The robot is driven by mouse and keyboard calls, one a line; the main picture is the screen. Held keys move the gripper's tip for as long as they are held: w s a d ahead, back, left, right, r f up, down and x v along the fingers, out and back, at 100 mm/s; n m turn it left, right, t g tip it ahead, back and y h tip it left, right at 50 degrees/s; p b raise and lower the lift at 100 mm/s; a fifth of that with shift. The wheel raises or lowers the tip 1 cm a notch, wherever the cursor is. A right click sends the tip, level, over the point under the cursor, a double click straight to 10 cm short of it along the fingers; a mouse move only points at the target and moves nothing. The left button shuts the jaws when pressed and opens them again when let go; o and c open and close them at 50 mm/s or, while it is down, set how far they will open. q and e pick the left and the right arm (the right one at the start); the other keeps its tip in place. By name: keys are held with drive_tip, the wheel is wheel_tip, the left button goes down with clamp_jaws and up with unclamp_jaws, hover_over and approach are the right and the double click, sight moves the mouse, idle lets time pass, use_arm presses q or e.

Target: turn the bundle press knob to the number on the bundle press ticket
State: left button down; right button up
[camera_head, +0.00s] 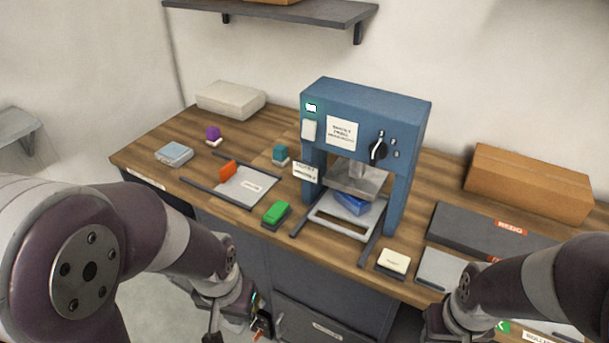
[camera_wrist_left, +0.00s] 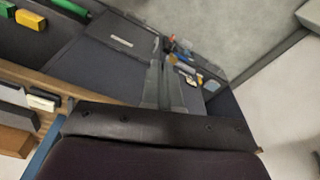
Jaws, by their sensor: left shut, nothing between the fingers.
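The blue bundle press (camera_head: 365,105) stands on the wooden bench. A black knob (camera_head: 377,150) with a light pointer mark is on its front at the right, with small labels around it. A white paper (camera_head: 342,133) with print too small to read is on the front, and a small white sign (camera_head: 306,172) is at its left leg. I cannot tell which is the ticket. My left gripper (camera_wrist_left: 163,80) is shut and empty, low in front of the bench and far from the knob. My right arm's wrist shows at lower right; its fingers are not visible.
A cream block (camera_head: 394,262), dark case (camera_head: 480,235) and cardboard box (camera_head: 530,183) are at right.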

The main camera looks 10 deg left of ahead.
use_arm(q)
drive_tip(key=c, duration=1.4)
unclamp_jaws()
drive_tip(key=shift+d, duration=0.15)
drive_tip(key=shift+o, duration=1.4)
drive_tip(key=shift+s+d+f+m, duration=0.2)
drive_tip(key=shift+d+m, duration=0.1)
drive_tip(key=shift+d, duration=0.2)
drive_tip(key=shift+s+d+f+m, duration=0.1)
drive_tip(key=shift+s+d+m, duration=0.15)
drive_tip(key=shift+d, duration=0.25)
drive_tip(key=m+t+h, duration=0.3)
drive_tip(key=t+h, duration=0.3)
drive_tip(key=t, duration=0.9)
approach(373, 155)
drive_tip(key=p+x, duration=0.2)
drive_tip(key=x, duration=0.6)
drive_tip(key=shift+w+d+p, duration=0.1)
drive_tip(key=shift+w+p, duration=0.3)
drive_tip(key=shift+w+d, duration=0.2)
drive_tip(key=shift+w, duration=0.15)
